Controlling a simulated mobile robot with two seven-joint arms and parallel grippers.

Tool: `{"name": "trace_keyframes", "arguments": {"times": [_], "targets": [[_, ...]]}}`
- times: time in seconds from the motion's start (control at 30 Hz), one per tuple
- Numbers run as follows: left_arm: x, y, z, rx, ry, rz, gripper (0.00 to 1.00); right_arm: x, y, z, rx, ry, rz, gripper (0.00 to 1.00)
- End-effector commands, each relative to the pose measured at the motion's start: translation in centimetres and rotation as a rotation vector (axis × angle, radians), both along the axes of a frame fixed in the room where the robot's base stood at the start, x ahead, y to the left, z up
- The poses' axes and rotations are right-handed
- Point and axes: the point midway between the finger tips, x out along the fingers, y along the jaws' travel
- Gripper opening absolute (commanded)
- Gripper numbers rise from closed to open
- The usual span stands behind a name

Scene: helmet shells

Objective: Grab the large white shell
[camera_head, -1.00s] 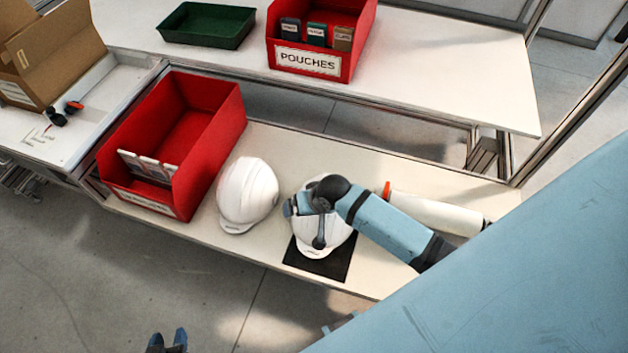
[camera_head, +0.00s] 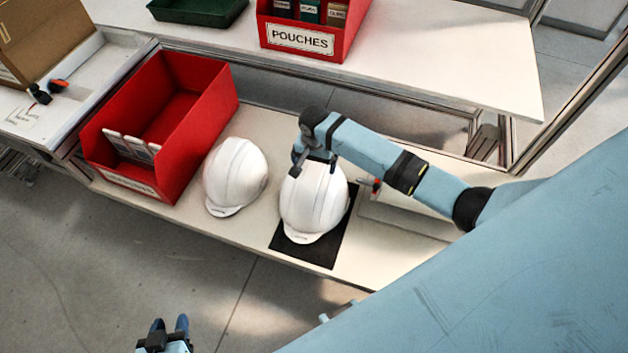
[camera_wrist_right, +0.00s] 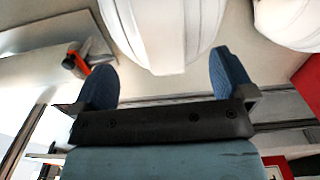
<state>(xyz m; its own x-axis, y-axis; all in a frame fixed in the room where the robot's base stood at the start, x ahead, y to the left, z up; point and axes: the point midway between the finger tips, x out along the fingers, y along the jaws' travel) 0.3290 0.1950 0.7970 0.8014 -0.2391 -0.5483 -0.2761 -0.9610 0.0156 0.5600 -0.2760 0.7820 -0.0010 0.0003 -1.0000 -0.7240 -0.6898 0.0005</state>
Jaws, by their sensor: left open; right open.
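Two white helmet shells stand on the lower shelf. The larger-looking shell (camera_head: 314,205) is on a black mat (camera_head: 318,250), with its brim towards the front edge. The other white shell (camera_head: 236,176) stands to its left. My right gripper (camera_head: 315,160) is open at the back top of the shell on the mat. In the right wrist view that shell (camera_wrist_right: 165,30) reaches between the spread fingers of my right gripper (camera_wrist_right: 165,75); whether they touch it I cannot tell. My left gripper (camera_head: 165,328) is open and empty, low over the floor, away from the shelf.
A red bin (camera_head: 200,140) with white packets stands left of the shells. A red POUCHES bin (camera_head: 340,40) and a green tray (camera_head: 200,10) are on the upper shelf, whose front edge runs behind my right arm. An orange-tipped item (camera_wrist_right: 76,64) lies near the mat.

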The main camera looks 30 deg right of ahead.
Motion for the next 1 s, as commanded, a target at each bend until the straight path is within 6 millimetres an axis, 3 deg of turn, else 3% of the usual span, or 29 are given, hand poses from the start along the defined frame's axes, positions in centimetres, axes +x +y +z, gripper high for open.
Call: {"name": "trace_keyframes", "arguments": {"times": [0.17, 0.5, 0.77, 1.0], "targets": [[-0.1, -0.1, -0.4, 0.000, 0.005, -0.001, 0.43, 0.1, 0.0, -1.2, -0.001, 0.001, 0.001, 1.00], [-0.1, -0.3, -0.6, -0.006, 0.007, 0.000, 0.43, 0.5, 0.0, -5.6, 0.000, 0.000, 0.001, 1.00], [0.0, -0.3, -0.2, -0.008, 0.000, 0.001, 0.43, 0.5, 0.0, -5.8, 0.000, -0.001, 0.001, 1.00], [0.0, -0.3, -0.3, -0.007, 0.002, 0.001, 0.43, 0.5, 0.0, -5.9, -0.001, -0.001, 0.001, 0.47]]}}
